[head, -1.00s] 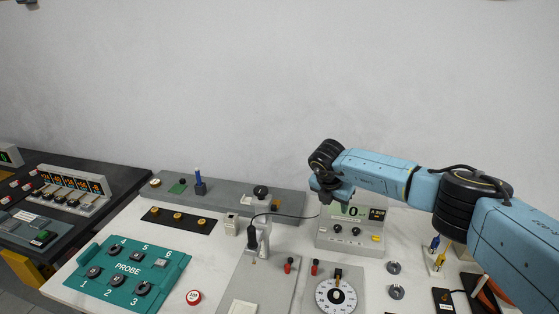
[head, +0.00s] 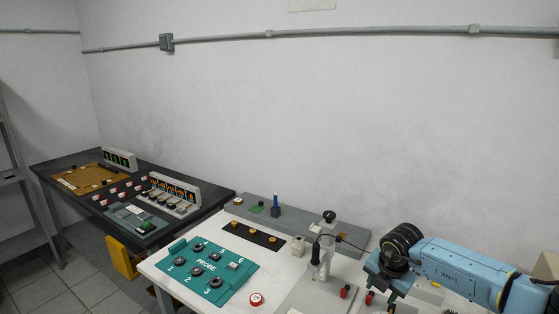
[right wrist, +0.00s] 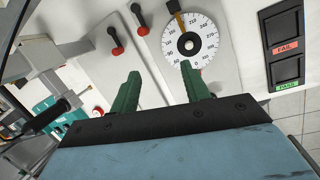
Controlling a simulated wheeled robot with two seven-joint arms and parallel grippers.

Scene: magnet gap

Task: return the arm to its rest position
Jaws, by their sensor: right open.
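My right arm, blue with black joints, comes in from the right in the head view. My right gripper (head: 378,277) hangs low over the right part of the white table, partly hidden by the wrist. In the right wrist view its two green fingers (right wrist: 160,92) are apart with nothing between them. Beyond the fingers lies a panel with a round white dial (right wrist: 190,38). My left gripper does not show in either view.
The teal probe board (head: 207,266) lies at the table's front left, with a red round button (head: 256,299) beside it. Red-knobbed levers (right wrist: 114,40) stand near the fingers. Black FAIL and PASS bins (right wrist: 284,45) are at the right. A dark bench (head: 75,203) stands farther left.

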